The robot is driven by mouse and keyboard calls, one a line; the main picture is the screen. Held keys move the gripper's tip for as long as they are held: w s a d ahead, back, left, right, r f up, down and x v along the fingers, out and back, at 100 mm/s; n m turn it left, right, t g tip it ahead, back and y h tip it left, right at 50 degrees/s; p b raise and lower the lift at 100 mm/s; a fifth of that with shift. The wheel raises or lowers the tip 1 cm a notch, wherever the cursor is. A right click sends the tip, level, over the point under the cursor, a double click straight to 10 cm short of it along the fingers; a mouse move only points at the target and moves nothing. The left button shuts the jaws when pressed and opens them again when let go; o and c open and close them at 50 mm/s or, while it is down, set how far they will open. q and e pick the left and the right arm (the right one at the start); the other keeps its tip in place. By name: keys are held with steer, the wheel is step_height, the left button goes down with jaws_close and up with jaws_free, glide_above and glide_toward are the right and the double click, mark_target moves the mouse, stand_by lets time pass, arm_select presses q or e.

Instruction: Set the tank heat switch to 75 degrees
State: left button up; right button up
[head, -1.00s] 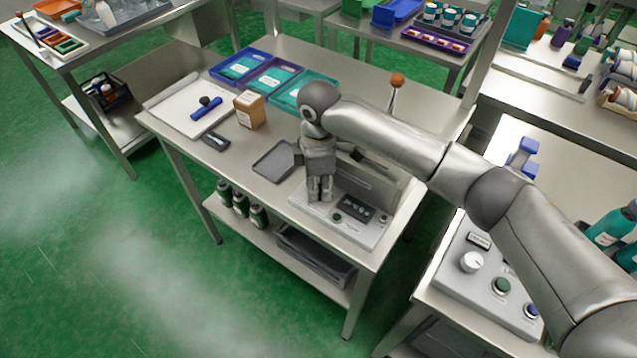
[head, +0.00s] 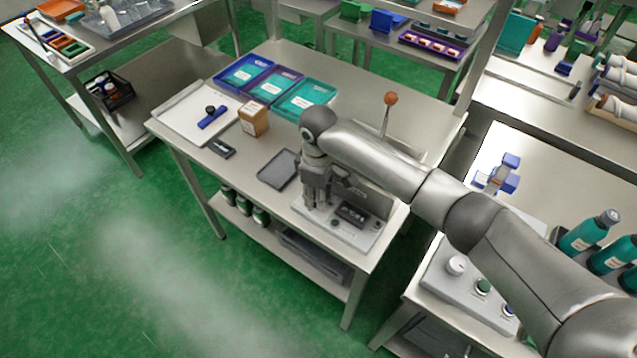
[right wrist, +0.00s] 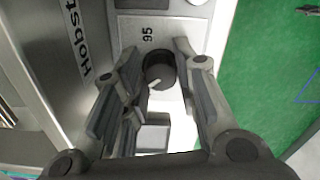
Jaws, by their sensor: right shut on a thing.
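A dark round knob (right wrist: 158,70) with a white pointer mark sits on a pale plate in the right wrist view; I take it as the tank heat switch. Its pointer slants toward the lower left of that picture. A sideways "95" (right wrist: 148,35) is printed beside it. My right gripper (right wrist: 158,60) is shut on the knob, one finger on each side. In the head view my right gripper (head: 316,204) points down at the left end of the grey machine (head: 340,235), hiding the knob. My left gripper is not in view.
A grey tray (head: 278,170) lies left of the machine. An orange-topped lever (head: 390,99) stands behind it. A brown box (head: 253,119), blue, purple and teal trays (head: 300,104) and a white board (head: 180,125) are farther left. Another control panel (head: 470,275) sits on the right table.

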steer(key=shift+a+r+m+p, duration=0.1)
steer(key=shift+r+m+p, duration=0.05)
steer(key=shift+m+p, duration=1.45)
steer(key=o, duration=0.7)
steer(key=shift+o, duration=0.2)
step_height(320, 180, up, 12)
